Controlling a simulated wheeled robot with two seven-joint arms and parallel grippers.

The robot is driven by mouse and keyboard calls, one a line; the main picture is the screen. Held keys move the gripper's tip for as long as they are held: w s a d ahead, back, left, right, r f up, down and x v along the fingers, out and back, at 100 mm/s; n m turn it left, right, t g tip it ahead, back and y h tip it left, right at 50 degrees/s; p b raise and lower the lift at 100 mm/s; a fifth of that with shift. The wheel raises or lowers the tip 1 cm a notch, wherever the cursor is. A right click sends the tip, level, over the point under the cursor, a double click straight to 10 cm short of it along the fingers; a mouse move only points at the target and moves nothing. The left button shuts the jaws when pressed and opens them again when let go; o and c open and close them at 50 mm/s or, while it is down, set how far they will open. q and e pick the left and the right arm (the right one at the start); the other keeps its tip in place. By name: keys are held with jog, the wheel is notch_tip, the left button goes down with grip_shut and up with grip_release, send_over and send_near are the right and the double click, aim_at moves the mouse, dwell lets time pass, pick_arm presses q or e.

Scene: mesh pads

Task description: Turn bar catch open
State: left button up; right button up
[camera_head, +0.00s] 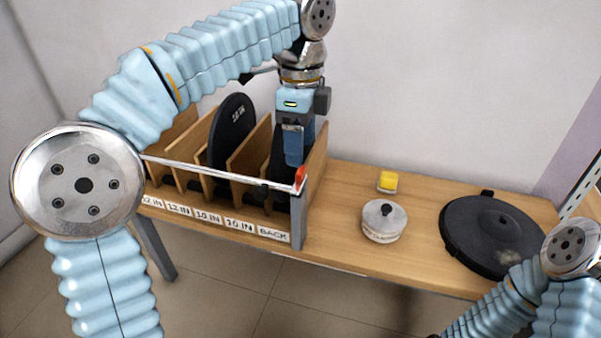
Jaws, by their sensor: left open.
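A thin white bar (220,174) runs across the front of a wooden rack. A small red catch (299,178) sits at the bar's right end, on top of a grey post (298,222). The bar lies across the rack front and meets the post at the catch. My left gripper (294,160) points down just above and behind the red catch. It is open, and its fingers overlap the rack's right end in the view; I cannot tell whether they touch the catch. My right arm shows at the lower right, but its gripper is out of view.
The wooden rack (318,160) has upright dividers, labelled slots and a black disc (233,130) standing in one. Bench space beside the rack is clear.

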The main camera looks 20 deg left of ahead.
aim_at(300, 170)
pick_arm(q)
notch_tip(300, 170, down, 5)
jog(key=shift+f+b, duration=0.1)
jog(key=shift+b, duration=0.6)
jog(key=shift+c, duration=0.2)
jog(key=c, duration=1)
